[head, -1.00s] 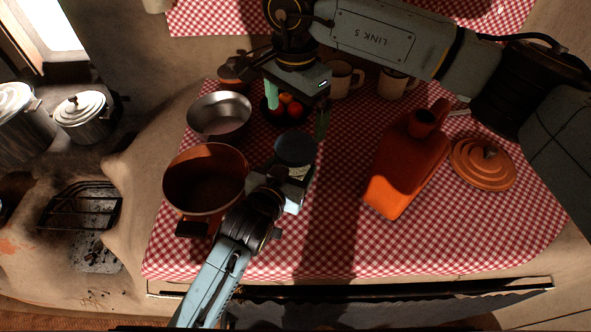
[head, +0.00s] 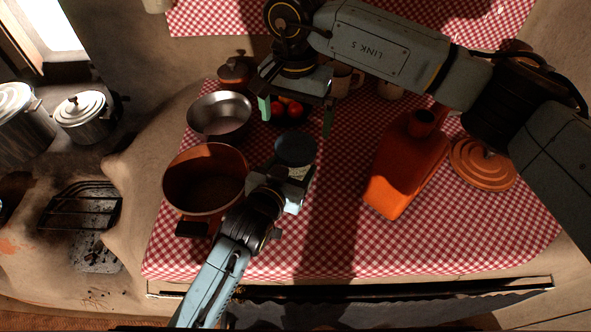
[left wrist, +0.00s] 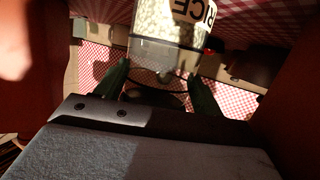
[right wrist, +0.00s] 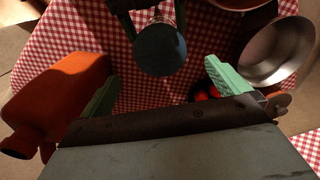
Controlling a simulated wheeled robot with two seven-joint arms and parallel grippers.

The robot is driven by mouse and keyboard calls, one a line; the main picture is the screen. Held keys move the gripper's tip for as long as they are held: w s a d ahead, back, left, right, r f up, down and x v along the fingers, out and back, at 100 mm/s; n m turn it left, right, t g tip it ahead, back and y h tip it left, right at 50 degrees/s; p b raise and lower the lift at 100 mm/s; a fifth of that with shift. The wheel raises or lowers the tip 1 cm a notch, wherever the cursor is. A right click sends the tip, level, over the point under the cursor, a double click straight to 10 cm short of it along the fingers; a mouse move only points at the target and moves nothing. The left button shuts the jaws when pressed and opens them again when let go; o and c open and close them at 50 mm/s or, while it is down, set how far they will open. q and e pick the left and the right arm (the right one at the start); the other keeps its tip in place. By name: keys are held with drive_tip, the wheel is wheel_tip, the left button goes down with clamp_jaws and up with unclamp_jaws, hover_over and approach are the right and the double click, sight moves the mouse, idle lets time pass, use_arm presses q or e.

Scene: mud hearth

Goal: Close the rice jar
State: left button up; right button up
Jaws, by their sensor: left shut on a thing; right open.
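The rice jar (head: 299,171) stands upright on the checked cloth with a dark round top (head: 295,148). In the left wrist view the clear jar (left wrist: 165,50) shows white grains and an upturned RICE label. My left gripper (head: 286,186) is shut on the jar from the near side; its green fingers flank it in the left wrist view. My right gripper (head: 297,117) is open and empty, above and behind the jar in the head view. In the right wrist view the dark disc (right wrist: 161,50) lies ahead, between the open fingers. Whether it is fully seated is unclear.
An orange pot (head: 205,208) is close left of the jar, with a steel bowl (head: 219,136) behind it. A bowl of red fruit (head: 291,122) sits behind the jar. Cloth between jar and bottle is clear.

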sight(296, 146)
wheel_tip(296, 146, down, 7)
drive_tip(key=shift+r, duration=0.1)
idle(0.4)
